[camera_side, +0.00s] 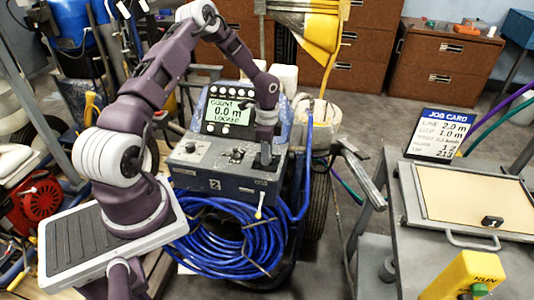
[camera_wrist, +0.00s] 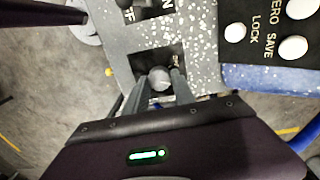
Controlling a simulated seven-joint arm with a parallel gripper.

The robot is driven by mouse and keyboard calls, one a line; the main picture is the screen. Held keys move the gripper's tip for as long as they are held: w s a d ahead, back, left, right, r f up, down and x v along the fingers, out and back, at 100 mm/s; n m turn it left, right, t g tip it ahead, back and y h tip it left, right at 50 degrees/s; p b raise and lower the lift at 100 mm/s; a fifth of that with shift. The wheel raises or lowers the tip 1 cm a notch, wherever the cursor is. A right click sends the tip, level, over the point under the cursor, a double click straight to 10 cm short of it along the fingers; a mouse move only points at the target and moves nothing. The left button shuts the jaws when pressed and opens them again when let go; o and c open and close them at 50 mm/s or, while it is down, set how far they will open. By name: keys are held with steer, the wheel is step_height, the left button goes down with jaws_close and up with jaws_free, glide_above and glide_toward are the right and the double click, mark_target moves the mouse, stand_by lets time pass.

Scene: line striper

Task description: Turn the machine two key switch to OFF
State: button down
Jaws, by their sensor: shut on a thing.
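Machine two (camera_side: 215,184), a grey control box with a "2" on its front, stands in the middle of the side view. A dark switch (camera_side: 237,155) sits on its top panel, left of my gripper (camera_side: 267,158). In the wrist view, cut-off lettering reading like "FF" and "N" flanks a dark part at the top edge, probably this switch (camera_wrist: 148,4). My gripper (camera_wrist: 159,85) points down at the panel, its fingers on either side of a round grey knob (camera_wrist: 159,77) in a dark square recess. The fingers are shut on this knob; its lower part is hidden.
A display (camera_side: 232,112) reading "0.0 m" and "LOCKED" stands behind the panel. Blue hose (camera_side: 225,237) coils below the box. A job card (camera_side: 440,133) and a grey cart (camera_side: 400,235) are at right.

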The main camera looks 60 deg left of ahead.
steer(key=n, duration=0.5)
steer(key=shift+n, duration=0.4)
steer(key=n, duration=0.5)
steer(key=shift+w+a, duration=0.1)
steer(key=shift+n, duration=0.4)
steer(key=c, duration=1.1)
jaws_free()
steer(key=shift+o, duration=0.2)
